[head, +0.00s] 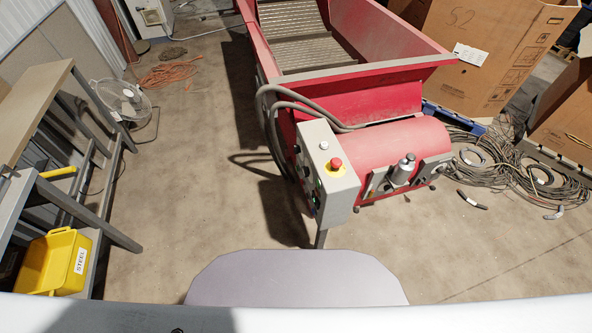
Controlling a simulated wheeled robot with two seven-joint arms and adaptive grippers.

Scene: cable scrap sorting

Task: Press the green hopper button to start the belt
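The red hopper (390,88) with its belt (290,35) stands ahead of me. A grey control box (343,205) is mounted at its near left corner. A small green button (316,197) shows on the box's left-hand face, seen at a steep angle. A red mushroom button (336,164) on a yellow ring and a small white knob (323,146) sit on the top face. Other small controls on the left face are too small to tell apart. Neither of my grippers is in view. Whether the belt is moving cannot be told.
A workbench (40,100) with a yellow STEEL bin (55,262) stands at left, beside a white fan (122,100). Cable coils (510,170) lie on the floor at right, near cardboard boxes (490,50). The floor (190,190) between bench and hopper is clear.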

